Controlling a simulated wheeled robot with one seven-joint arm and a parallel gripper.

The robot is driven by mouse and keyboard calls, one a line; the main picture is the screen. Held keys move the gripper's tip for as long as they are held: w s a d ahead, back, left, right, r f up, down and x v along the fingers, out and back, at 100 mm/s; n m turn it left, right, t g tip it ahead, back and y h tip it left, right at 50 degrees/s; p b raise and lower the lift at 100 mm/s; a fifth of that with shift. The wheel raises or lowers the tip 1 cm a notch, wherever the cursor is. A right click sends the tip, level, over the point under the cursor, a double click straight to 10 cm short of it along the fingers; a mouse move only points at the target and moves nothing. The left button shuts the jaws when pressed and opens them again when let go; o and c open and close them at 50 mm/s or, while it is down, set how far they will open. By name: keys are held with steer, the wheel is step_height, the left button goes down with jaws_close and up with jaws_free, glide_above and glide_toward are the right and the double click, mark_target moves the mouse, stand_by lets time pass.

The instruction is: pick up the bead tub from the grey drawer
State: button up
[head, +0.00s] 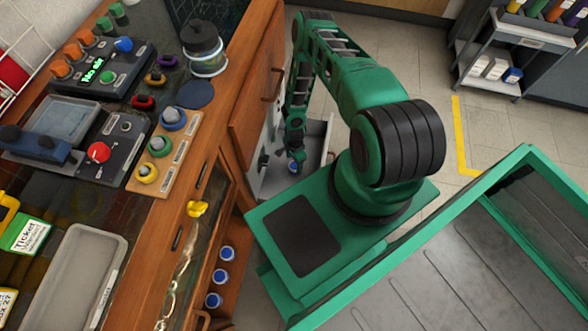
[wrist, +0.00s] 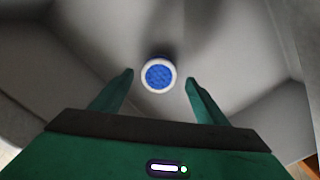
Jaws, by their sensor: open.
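The bead tub (wrist: 159,75) is a small round white tub with blue beads showing at its top. It stands on the floor of the grey drawer (wrist: 225,40). In the head view the grey drawer (head: 318,130) is pulled out from the wooden bench, and the tub (head: 293,167) shows small near its front end. My gripper (wrist: 159,80) is open above the drawer, its two green fingers apart on either side of the tub in the picture. I cannot tell how far above the tub the fingertips are. In the head view my gripper (head: 291,158) reaches down into the drawer.
Several similar blue-topped tubs (head: 220,276) stand on a shelf in the bench, left of my base. The bench top (head: 75,210) holds control boxes, knobs and a grey tray (head: 68,285). A grey cart (head: 500,60) stands at the upper right, with clear floor before it.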

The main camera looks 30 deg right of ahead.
mark_target(295, 165)
steer(key=shift+d+f, duration=0.2)
steer(key=shift+f, duration=2.45)
steer(key=c, duration=1.2)
